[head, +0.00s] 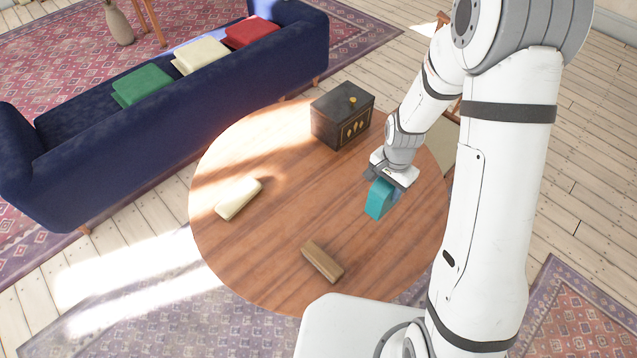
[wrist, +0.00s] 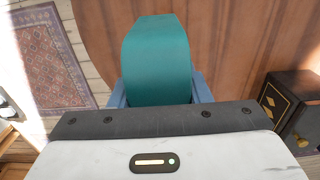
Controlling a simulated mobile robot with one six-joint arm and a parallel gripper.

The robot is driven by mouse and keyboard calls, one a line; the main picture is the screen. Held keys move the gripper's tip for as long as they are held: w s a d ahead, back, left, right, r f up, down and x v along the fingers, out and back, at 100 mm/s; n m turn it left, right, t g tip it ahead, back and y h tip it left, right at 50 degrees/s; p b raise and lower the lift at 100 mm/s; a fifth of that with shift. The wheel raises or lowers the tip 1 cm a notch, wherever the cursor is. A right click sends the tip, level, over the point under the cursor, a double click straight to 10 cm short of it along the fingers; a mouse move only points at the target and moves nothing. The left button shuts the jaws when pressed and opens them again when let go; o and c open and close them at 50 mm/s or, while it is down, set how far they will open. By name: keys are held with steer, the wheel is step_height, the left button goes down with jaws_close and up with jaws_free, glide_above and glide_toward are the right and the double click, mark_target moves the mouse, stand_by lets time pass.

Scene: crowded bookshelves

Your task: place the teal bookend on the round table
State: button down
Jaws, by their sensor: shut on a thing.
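The teal bookend (head: 379,199) is held in my gripper (head: 385,181), over the right side of the round table (head: 270,225). In the wrist view the teal bookend (wrist: 156,55) stands out past the gripper's front edge, between the bluish fingers (wrist: 157,92). The round wooden table (wrist: 225,45) lies behind it there. My gripper is shut on the bookend. I cannot tell for certain whether the bookend touches the tabletop.
On the table are a black box with gold marks (head: 342,116), a cream block (head: 238,198) and a brown wooden block (head: 322,262). The table's middle is clear. A blue sofa (head: 200,100) with green, cream and red things on it stands behind.

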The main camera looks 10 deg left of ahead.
steer(key=shift+w+f+b, duration=0.2)
steer(key=shift+f+b, duration=1.1)
steer(key=shift+f, duration=0.55)
steer(key=shift+f+p, duration=0.45)
steer(key=shift+f, duration=4.5)
steer(key=shift+f, duration=0.15)
steer(key=c, duration=0.8)
jaws_free()
steer(key=shift+o, duration=0.2)
